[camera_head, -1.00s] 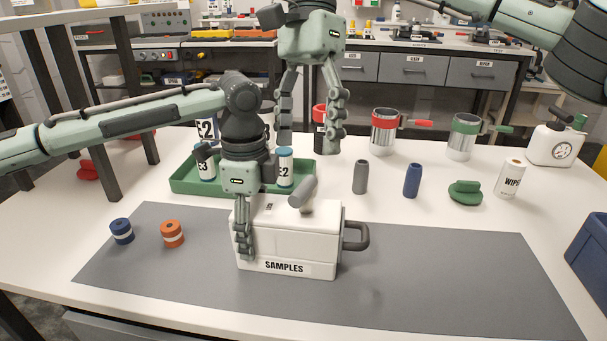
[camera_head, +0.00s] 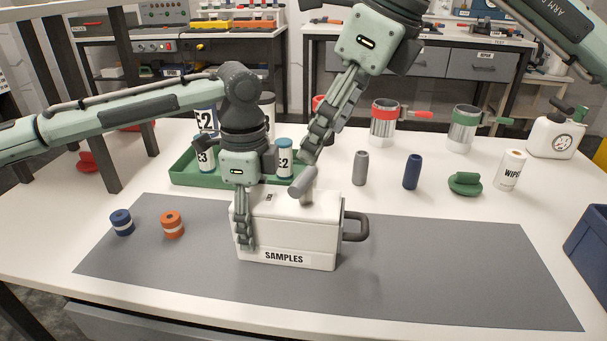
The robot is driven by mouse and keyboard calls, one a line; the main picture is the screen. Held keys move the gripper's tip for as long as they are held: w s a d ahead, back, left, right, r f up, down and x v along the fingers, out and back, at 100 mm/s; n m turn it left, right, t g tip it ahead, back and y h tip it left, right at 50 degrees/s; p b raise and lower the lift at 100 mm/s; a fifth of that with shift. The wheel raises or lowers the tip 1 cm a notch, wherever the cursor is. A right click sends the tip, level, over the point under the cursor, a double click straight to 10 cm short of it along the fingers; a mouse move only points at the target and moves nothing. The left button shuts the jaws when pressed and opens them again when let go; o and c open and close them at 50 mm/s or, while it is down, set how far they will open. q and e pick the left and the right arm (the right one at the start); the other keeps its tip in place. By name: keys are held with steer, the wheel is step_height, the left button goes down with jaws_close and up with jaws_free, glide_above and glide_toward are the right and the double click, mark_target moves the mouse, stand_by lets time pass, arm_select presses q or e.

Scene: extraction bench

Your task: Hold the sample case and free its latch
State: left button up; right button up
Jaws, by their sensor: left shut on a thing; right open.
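The white sample case (camera_head: 287,235), labelled SAMPLES, stands upright on the grey mat. A thick grey lever (camera_head: 302,181), seemingly its latch, sits tilted on top, and a dark handle (camera_head: 357,227) sticks out on its right side. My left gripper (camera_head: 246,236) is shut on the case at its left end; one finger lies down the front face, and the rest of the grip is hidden. My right gripper (camera_head: 309,156) is open, just above the lever, its fingers slanting down and left and overlapping in the view. I cannot tell whether it touches the lever.
Behind the case is a green tray (camera_head: 185,185) with labelled containers. A grey cylinder (camera_head: 360,168), a blue cylinder (camera_head: 412,172), a green object (camera_head: 465,184) and a wipes roll (camera_head: 510,170) stand to the right. Blue and orange spools (camera_head: 172,225) lie left. The right half of the mat (camera_head: 450,270) is clear.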

mark_target(304, 176)
steer(key=x, duration=0.8)
steer(key=shift+a+f, duration=0.1)
steer(key=shift+f, duration=0.25)
